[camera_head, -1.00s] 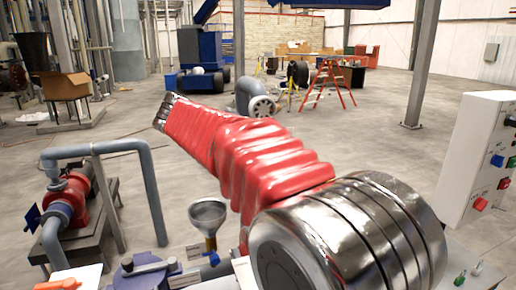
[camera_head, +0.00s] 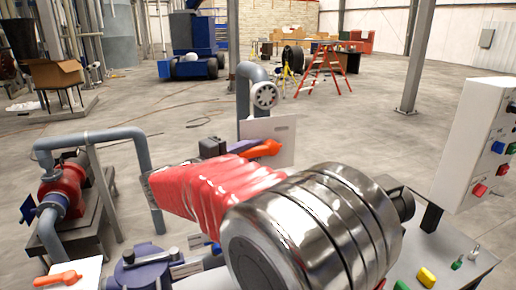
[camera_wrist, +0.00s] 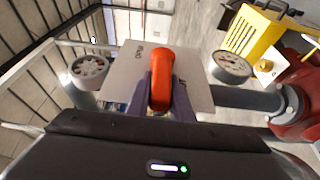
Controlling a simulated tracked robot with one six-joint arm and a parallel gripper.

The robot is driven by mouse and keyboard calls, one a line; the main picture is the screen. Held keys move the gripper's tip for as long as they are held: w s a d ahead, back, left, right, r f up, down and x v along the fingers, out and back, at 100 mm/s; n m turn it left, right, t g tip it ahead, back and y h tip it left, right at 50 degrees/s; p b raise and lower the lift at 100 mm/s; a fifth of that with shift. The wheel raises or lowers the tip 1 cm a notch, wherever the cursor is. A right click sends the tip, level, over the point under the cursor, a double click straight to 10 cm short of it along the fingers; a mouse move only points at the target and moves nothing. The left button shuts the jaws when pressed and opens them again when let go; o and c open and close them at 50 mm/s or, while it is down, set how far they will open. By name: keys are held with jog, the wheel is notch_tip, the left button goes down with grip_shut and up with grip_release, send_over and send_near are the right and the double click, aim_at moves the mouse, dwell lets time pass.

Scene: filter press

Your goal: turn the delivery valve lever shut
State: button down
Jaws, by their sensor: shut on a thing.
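An orange lever (camera_head: 264,149) stands before a white plate (camera_head: 284,132) beside a grey pipe in the head view. In the wrist view the orange lever (camera_wrist: 161,79) is in the middle, in front of the same white plate (camera_wrist: 197,82), which has small dark lettering that I cannot read surely. My gripper (camera_head: 247,148) is at the lever, with my red arm covering what lies below. In the wrist view my gripper's purple fingers (camera_wrist: 160,88) stand on both sides of the lever, shut on it. The valve body is hidden.
A second orange lever (camera_head: 65,278) sits on a white plate at the lower left. A red pump (camera_head: 66,190) with grey pipes (camera_head: 145,170) stands at the left. A white control box (camera_head: 478,150) with coloured buttons is at the right. A red ladder (camera_head: 325,70) stands behind on open floor.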

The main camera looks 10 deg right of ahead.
jog(key=shift+a+f, duration=0.1)
jog(key=shift+f, duration=0.25)
jog(key=c, duration=1.9)
grip_release()
jog(key=shift+c, duration=0.2)
jog(key=o, duration=0.4)
jog(key=shift+r, duration=0.15)
jog(key=v, duration=1.3)
jog(key=shift+s+a, duration=0.25)
jog(key=shift+a, duration=0.05)
jog(key=shift+w, duration=0.1)
